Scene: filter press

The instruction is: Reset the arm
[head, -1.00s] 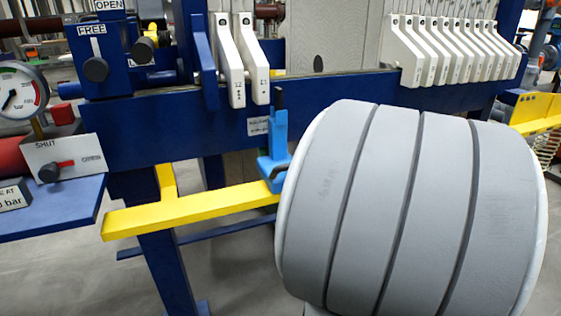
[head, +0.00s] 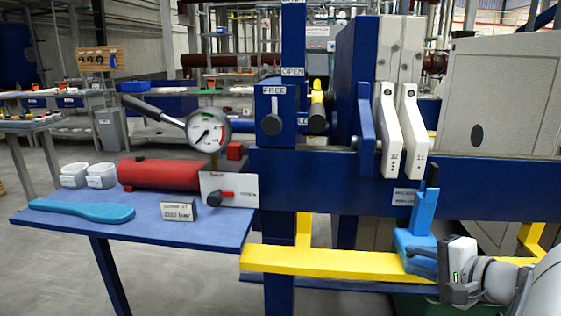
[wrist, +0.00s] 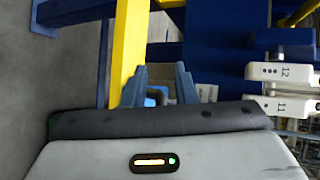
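In the wrist view my gripper (wrist: 160,75) shows two fingers standing apart. A small blue part (wrist: 156,94) shows low between them, seemingly beyond the fingers. I see nothing clamped. Part of my grey arm enters at the lower right corner of the head view.
A yellow rail (head: 325,263) runs close beside the gripper. White numbered plate handles (head: 412,130) hang above the blue beam (head: 485,187). A blue side table (head: 195,232) at left holds a red cylinder (head: 158,174), white cups and a blue paddle (head: 82,211). Floor at lower left is clear.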

